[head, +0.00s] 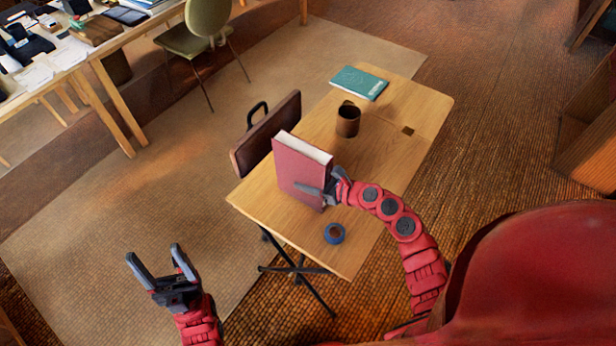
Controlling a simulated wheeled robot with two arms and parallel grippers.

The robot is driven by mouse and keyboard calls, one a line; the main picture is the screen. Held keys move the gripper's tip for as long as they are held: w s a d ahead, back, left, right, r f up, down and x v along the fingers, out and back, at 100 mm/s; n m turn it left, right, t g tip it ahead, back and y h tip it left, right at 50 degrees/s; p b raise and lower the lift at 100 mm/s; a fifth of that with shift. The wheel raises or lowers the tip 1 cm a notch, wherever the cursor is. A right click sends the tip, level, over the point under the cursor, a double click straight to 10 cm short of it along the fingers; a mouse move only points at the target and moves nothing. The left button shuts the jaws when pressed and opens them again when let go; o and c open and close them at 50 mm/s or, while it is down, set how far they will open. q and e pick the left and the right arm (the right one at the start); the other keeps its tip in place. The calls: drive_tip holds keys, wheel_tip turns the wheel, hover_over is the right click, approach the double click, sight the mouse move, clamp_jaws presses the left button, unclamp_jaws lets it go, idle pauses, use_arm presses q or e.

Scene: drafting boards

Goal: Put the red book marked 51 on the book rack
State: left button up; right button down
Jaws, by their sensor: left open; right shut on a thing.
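A red book (298,169) stands upright at the left part of the wooden table, its white page edge facing up. I cannot read a number on it. My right gripper (318,191) is shut on the book near its lower right edge. Whether the book touches the tabletop, I cannot tell. My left gripper (159,262) is open and empty, well to the left of the table and away from the book. I cannot make out a book rack in this view.
The wooden table (385,160) also bears a dark mug (348,119), a teal book (359,82) and a blue tape roll (334,233). A cluttered desk and green chair (204,27) are behind. Floor at left is clear.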

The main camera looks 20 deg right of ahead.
drive_tip(key=shift+r, duration=0.1)
drive_tip(key=shift+c, duration=1.4)
unclamp_jaws()
